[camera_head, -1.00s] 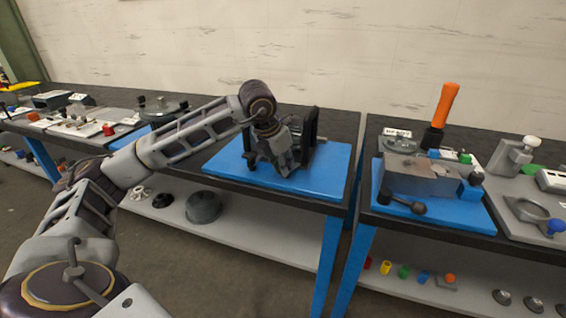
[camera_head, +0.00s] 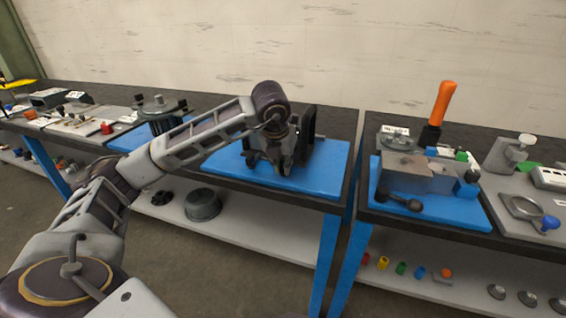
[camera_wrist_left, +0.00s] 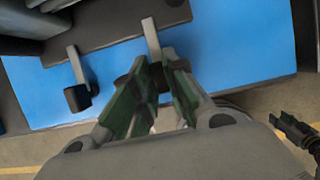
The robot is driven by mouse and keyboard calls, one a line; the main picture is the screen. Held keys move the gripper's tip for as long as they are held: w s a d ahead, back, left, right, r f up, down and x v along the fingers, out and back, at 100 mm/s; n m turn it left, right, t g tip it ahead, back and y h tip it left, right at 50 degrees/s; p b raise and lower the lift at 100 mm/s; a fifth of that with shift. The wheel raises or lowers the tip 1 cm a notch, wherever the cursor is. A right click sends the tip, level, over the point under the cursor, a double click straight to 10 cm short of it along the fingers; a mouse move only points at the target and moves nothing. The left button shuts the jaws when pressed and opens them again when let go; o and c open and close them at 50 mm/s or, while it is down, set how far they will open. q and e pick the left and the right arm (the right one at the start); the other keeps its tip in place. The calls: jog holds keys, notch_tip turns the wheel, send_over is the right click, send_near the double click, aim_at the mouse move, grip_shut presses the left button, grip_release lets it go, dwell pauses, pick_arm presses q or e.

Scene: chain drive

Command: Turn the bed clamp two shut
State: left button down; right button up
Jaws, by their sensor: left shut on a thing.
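My left gripper (camera_head: 266,160) reaches down in front of a dark fixture (camera_head: 307,128) on the blue panel in the head view. In the left wrist view its green-padded fingers (camera_wrist_left: 160,82) are shut on the end of a pale clamp lever (camera_wrist_left: 151,38). A second lever with a black knob (camera_wrist_left: 77,98) stands free to the left of it. The fingers hide the end of the held lever, and I see no number on either clamp. A dark gripper-like part at the right edge of the left wrist view looks like my right gripper (camera_wrist_left: 292,127); its jaws are unclear.
The blue panel (camera_head: 328,178) has bare room in front and to the right of the fixture. A second bench to the right carries a grey block (camera_head: 420,171) and an upright orange handle (camera_head: 441,103). A lower shelf (camera_head: 262,236) runs under the bench.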

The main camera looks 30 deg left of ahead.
pick_arm(q)
jog(key=c, duration=1.4)
grip_release()
jog(key=shift+c, duration=0.2)
jog(key=shift+r, duration=0.1)
jog(key=v, duration=1.1)
jog(key=shift+r, duration=0.4)
jog(key=shift+s, duration=0.2)
